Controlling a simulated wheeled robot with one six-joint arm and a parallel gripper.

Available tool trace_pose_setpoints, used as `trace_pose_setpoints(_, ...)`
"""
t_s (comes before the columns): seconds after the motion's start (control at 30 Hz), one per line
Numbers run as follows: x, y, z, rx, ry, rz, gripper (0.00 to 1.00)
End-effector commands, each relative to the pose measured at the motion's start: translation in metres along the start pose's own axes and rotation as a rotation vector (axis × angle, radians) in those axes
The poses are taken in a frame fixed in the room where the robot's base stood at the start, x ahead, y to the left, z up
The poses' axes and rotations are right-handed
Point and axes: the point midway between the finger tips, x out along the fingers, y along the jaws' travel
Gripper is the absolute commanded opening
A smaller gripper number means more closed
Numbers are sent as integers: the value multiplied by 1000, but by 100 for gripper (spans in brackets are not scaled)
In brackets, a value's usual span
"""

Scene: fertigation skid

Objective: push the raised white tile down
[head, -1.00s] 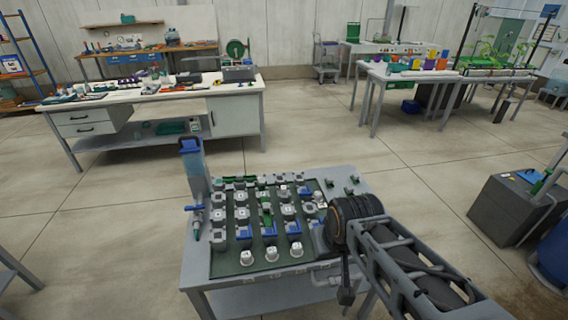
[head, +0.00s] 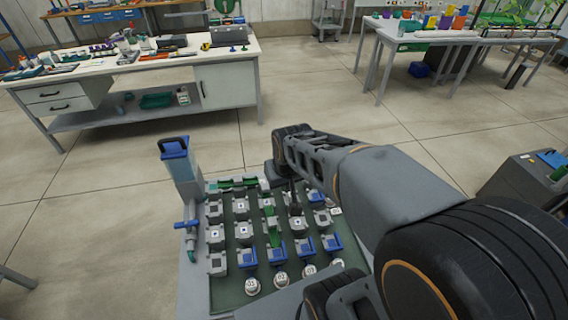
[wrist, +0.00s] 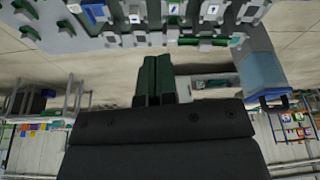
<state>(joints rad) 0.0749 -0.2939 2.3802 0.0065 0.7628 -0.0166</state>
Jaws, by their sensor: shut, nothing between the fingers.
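The skid panel (head: 228,290) carries rows of grey blocks with white tiles. One white-topped block (head: 297,226) is just below my gripper (head: 295,208) in the head view, and others lie on both sides, such as one at the left (head: 244,231). I cannot tell which tile is raised. In the wrist view, the shut fingers (wrist: 157,62) appear below the panel's edge, and white-faced tiles (wrist: 173,10) show at the top.
A blue-capped clear column (head: 180,168) stands at the panel's left edge with a blue valve (head: 186,224). Blue-framed blocks (head: 247,258) and white round knobs (head: 252,286) fill the near rows. A long workbench (head: 228,78) stands behind; open floor lies between.

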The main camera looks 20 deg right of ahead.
Motion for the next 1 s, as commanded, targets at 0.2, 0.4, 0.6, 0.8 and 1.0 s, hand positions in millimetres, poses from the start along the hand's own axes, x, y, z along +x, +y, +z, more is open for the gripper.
trace_pose_setpoints(0.2, 48, 29, -50, 66, -55, 18, 0)
trace_pose_setpoints(0.4, 93, 52, -67, 108, -82, 28, 0)
trace_pose_setpoints(0.6, 118, 64, -70, 130, -92, 33, 0)
trace_pose_setpoints(0.8, 135, 66, -66, 134, -94, 34, 0)
trace_pose_setpoints(1.0, 160, 66, -59, 134, -93, 34, 0)
